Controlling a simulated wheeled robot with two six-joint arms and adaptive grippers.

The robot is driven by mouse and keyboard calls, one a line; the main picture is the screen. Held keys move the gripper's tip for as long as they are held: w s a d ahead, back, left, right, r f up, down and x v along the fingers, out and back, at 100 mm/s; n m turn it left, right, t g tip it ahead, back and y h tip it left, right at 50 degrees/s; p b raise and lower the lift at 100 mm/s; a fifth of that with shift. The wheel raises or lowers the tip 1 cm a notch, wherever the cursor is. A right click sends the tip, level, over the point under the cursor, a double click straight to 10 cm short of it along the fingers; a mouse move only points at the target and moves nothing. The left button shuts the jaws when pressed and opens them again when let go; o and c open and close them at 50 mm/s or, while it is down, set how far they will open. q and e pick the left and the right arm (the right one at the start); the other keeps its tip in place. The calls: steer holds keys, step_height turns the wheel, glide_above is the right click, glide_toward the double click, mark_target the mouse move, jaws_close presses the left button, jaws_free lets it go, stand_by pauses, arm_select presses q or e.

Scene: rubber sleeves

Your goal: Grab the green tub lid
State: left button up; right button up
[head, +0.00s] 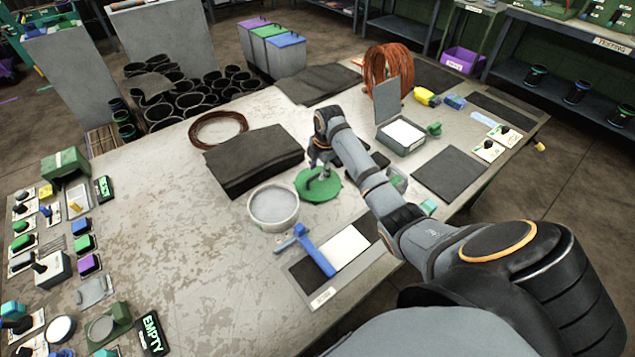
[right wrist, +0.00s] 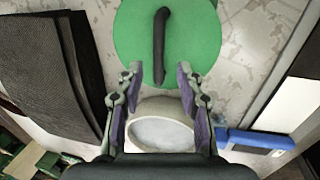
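The green tub lid (head: 322,194) lies on the workbench beside the round whitish tub (head: 274,205). In the right wrist view the lid (right wrist: 195,40) is a flat green disc with a dark bar handle (right wrist: 160,45) across its middle. My right gripper (head: 320,173) is over the lid, and part of the lid is hidden behind it. In the right wrist view the gripper (right wrist: 159,74) is open, with its fingertips apart on either side of the handle's near end. I cannot tell the exact height gap. The tub (right wrist: 160,132) shows between the fingers. My left gripper is not in view.
A stack of dark sheets (head: 253,160) lies left of the lid. A blue-handled tool (head: 316,252) and white pad (head: 345,247) lie in front. A grey open box (head: 400,136) stands to the right. The bench's left-middle is mostly clear.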

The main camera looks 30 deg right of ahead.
mark_target(317, 175)
steer(key=shift+w+f+p, duration=0.15)
steer(key=shift+f+p, duration=0.25)
steer(key=shift+f, duration=0.45)
steer(key=f, duration=0.2)
steer(key=shift+w+f, duration=0.3)
steer(key=shift+w, duration=0.05)
steer(key=shift+w+f, duration=0.15)
steer(key=shift+f, duration=0.1)
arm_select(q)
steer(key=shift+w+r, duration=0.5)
arm_select(e)
jaws_close()
